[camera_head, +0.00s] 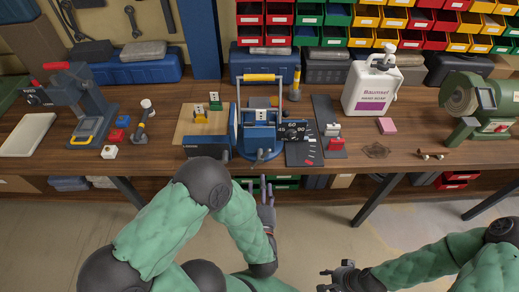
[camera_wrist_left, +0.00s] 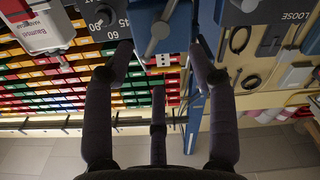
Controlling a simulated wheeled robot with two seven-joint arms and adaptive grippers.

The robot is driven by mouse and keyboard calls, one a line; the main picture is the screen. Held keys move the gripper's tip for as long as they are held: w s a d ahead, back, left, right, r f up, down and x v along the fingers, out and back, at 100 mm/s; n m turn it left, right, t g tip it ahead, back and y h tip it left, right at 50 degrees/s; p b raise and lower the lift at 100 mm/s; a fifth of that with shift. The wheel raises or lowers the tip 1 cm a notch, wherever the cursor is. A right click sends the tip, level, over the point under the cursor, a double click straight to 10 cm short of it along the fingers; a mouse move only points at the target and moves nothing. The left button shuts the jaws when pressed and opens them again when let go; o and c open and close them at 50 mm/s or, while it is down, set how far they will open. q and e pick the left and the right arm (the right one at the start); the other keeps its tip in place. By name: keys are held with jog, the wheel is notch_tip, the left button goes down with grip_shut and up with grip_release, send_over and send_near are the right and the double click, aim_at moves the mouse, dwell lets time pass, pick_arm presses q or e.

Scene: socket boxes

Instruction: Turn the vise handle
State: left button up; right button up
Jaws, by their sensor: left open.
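The blue vise (camera_head: 259,137) stands near the front edge of the bench, at the middle of the head view. Its grey handle (camera_head: 263,155) is on the front face. In the left wrist view, the handle (camera_wrist_left: 160,30) is a slanted grey bar with a round hub on the blue body. My left gripper (camera_head: 267,183) is in front of the bench edge, just below the handle. In the left wrist view its dark fingers (camera_wrist_left: 162,55) are spread, with the handle beyond and between the tips, and nothing held. My right gripper (camera_head: 338,274) is low, away from the bench; its finger opening is unclear.
A dark angle dial (camera_head: 297,130) sits right of the vise, and a dark blue box (camera_head: 207,148) sits left of it. A white soap jug (camera_head: 372,85) and a green grinder (camera_head: 482,103) stand further right. The floor before the bench is clear.

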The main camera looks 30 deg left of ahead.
aim_at(260, 162)
pick_arm(q)
jog(key=shift+n, duration=0.3)
jog(key=b+x, duration=0.2)
jog(key=x, duration=0.8)
jog(key=shift+w+a+b, duration=0.2)
jog(key=shift+w+b, duration=0.05)
jog(key=shift+b, duration=0.05)
jog(key=shift+c, duration=0.3)
jog(key=shift+f, duration=0.1)
grip_shut()
